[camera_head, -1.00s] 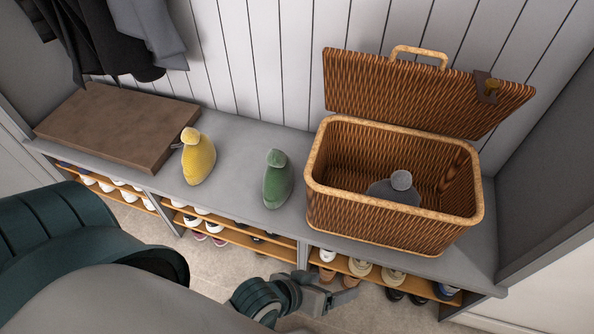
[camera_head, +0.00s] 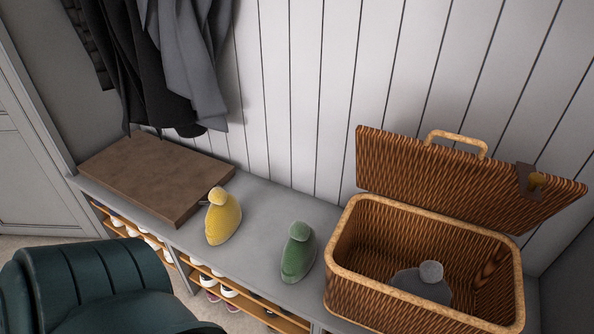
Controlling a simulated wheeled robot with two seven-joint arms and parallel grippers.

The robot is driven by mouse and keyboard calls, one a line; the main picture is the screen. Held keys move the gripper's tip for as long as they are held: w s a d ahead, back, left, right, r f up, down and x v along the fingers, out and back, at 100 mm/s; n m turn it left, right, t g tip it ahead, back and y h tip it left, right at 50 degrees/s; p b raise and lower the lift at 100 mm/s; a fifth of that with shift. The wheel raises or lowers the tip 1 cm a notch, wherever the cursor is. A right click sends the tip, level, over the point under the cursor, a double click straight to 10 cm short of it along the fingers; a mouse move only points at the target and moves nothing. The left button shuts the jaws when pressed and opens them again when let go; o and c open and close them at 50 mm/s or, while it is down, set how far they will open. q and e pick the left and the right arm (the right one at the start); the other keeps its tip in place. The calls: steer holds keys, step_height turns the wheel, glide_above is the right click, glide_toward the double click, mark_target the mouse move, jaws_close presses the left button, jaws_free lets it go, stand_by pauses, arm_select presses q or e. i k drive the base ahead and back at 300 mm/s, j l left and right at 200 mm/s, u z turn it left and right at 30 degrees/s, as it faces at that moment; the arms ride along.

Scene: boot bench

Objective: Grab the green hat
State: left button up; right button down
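The green hat (camera_head: 298,254) with a pompom on top sits on the grey bench top (camera_head: 262,199), between the yellow hat and the wicker basket. The yellow hat (camera_head: 223,221) sits to its left, near the brown cushion. A grey hat (camera_head: 423,285) lies inside the open wicker basket (camera_head: 341,286) at the right. Neither gripper is in view.
The basket lid (camera_head: 460,180) stands open against the panelled wall. A brown cushion (camera_head: 150,173) lies on the bench's left end. Dark coats (camera_head: 165,60) hang above it. Shoes (camera_head: 225,290) fill the shelves below. The bench around the green hat is clear.

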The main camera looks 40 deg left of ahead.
mark_target(299, 254)
steer(key=i+l+u, duration=0.15)
steer(key=u, duration=1.35)
